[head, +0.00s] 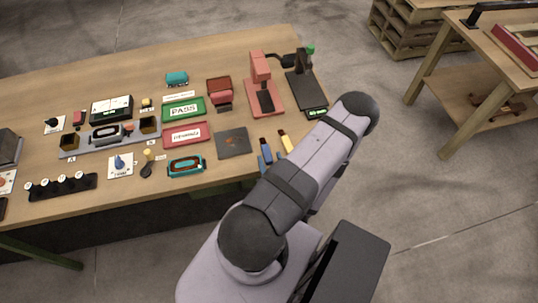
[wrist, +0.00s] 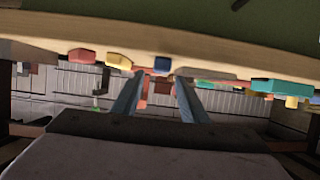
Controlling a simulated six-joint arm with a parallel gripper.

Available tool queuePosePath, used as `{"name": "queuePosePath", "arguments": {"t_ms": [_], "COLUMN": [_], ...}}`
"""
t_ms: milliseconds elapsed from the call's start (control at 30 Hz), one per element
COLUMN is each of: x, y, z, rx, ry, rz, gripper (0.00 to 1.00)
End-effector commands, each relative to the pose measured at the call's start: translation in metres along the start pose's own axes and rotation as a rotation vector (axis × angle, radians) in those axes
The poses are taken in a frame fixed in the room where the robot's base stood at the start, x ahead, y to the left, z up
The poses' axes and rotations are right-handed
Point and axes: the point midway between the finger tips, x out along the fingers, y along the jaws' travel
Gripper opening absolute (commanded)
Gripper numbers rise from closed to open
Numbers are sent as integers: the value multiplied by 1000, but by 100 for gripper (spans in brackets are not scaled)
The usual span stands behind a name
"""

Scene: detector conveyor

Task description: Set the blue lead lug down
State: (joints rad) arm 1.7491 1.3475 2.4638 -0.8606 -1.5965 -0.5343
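The blue lead lug (head: 265,151) stands near the front edge of the wooden table in the head view, just left of a yellow lug (head: 285,141) and close to my upper arm. In the upside-down wrist view the blue lug (wrist: 162,64) shows small at the table edge, seen between the finger directions and beyond the tips. My gripper (wrist: 160,78) has its two blue-grey fingers spread, with a gap wider than the lug. No contact with the lug shows. My arm hides the gripper in the head view.
A dark square plate (head: 233,143) and a teal-framed part (head: 186,166) lie left of the lugs. Green PASS (head: 183,110) and red (head: 186,134) trays are farther left. A red press-like stand (head: 264,95) is behind. A red lug (wrist: 82,55) shows in the wrist view.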

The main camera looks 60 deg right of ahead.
Motion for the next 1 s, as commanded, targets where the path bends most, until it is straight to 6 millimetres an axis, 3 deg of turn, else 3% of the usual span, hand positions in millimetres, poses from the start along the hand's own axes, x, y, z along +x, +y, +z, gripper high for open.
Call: {"name": "queuePosePath", "arguments": {"t_ms": [433, 833, 1000], "x": [-16, -15, -3], "y": [-1, -1, -2], "z": [-1, -2, -12], "rx": [-1, -7, -70], "ry": [3, 2, -8], "rz": [0, -4, -44], "gripper": [40, 40, 40]}}
